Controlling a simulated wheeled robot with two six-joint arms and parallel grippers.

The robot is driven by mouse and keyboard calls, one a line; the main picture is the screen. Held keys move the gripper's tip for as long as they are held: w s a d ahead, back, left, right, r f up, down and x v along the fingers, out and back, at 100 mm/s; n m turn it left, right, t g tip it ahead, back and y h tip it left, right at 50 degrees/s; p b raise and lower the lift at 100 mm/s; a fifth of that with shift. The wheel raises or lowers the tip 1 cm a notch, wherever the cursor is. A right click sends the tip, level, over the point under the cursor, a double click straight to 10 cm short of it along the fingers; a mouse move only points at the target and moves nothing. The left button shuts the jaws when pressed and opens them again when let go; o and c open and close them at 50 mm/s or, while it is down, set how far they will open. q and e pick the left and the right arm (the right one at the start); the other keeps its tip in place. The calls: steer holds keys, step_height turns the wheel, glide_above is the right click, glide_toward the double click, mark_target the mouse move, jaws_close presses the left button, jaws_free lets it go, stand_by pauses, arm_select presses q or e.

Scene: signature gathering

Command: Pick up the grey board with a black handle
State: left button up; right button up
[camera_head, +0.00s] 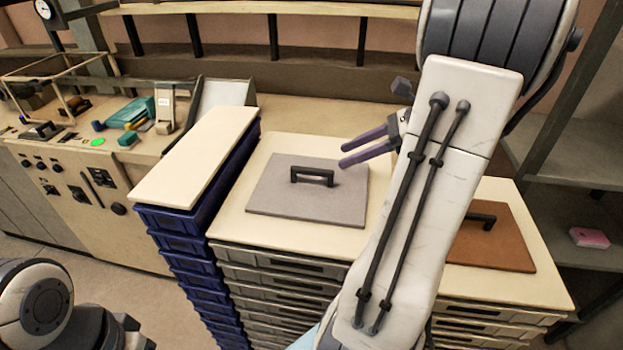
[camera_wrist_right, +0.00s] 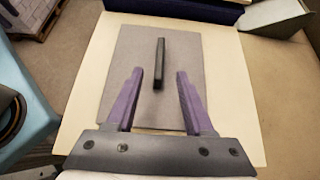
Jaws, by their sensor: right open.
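The grey board (camera_head: 290,204) lies flat on the cream top of the middle crate stack. Its black handle (camera_head: 312,176) stands up near the board's middle. My right gripper (camera_head: 342,156) is open and empty, above and to the right of the handle in the head view. In the right wrist view the gripper (camera_wrist_right: 158,72) points at the grey board (camera_wrist_right: 135,60), and the black handle (camera_wrist_right: 160,62) shows ahead, between the lines of its two purple fingers. The fingers appear apart from the handle. My left gripper (camera_head: 130,335) shows only in part at the bottom left.
A brown board (camera_head: 510,243) with a black handle lies on the stack to the right, partly behind my right arm. A blue crate stack (camera_head: 187,242) with a cream top stands left. A control console (camera_head: 60,160) stands further left. A shelf holds a pink box (camera_head: 590,237).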

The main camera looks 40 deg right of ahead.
mark_target(313, 169)
steer(key=p+x, duration=0.1)
steer(key=x, duration=0.3)
steer(key=shift+w+a+f, duration=0.15)
steer(key=shift+w+f, duration=0.05)
steer(key=shift+w, duration=0.05)
steer(key=p+x, duration=0.2)
steer(key=x, duration=0.2)
steer(key=shift+a, duration=0.2)
steer(key=shift+w+a+f, duration=0.2)
steer(key=shift+w+f, duration=0.15)
steer(key=shift+f, duration=0.05)
jaws_close()
stand_by(0.7)
